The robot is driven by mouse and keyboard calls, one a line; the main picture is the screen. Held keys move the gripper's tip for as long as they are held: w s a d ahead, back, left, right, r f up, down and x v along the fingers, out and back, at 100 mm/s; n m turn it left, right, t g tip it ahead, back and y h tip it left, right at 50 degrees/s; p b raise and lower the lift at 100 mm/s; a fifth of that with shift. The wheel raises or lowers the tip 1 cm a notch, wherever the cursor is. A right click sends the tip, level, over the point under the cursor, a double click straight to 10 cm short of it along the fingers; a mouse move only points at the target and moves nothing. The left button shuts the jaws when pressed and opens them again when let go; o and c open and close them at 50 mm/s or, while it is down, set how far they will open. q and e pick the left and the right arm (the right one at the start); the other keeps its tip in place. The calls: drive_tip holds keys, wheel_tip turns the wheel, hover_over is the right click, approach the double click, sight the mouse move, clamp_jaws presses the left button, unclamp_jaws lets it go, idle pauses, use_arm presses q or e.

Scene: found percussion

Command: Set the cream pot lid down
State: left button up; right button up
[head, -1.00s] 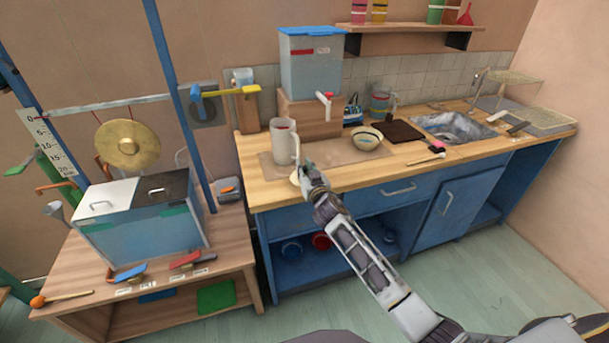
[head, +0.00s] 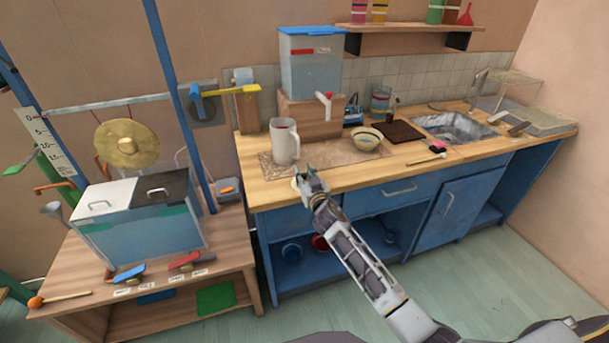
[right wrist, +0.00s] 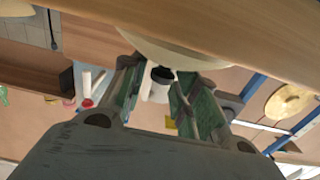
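The cream pot lid (right wrist: 185,52) shows as a pale disc at the top middle of the right wrist view, with a dark knob (right wrist: 162,74) on it. In the head view a sliver of the lid (head: 296,184) shows at the counter's front edge, mostly hidden by my right gripper (head: 309,178). In the right wrist view the fingers of this gripper (right wrist: 154,80) stand apart on either side of the knob, with gaps visible. The lid seems to lie on the counter, but its contact is hidden. My left gripper is not in view.
The wooden counter (head: 330,180) holds a pale pitcher (head: 285,147) just behind the gripper, a cream bowl (head: 367,138) and a dark board (head: 400,131). A low table (head: 228,240) with a two-lidded tank (head: 140,228) stands at left.

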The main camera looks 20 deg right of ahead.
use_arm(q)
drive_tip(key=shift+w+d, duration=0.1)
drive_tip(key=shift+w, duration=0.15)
use_arm(e)
drive_tip(key=shift+o, duration=0.5)
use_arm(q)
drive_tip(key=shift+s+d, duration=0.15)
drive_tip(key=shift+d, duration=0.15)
use_arm(e)
drive_tip(key=shift+r, duration=0.1)
drive_tip(key=shift+s, duration=0.9)
drive_tip(key=s, duration=1)
drive_tip(key=shift+d, duration=0.2)
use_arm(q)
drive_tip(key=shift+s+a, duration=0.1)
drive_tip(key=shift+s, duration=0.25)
use_arm(e)
drive_tip(key=shift+s, duration=0.1)
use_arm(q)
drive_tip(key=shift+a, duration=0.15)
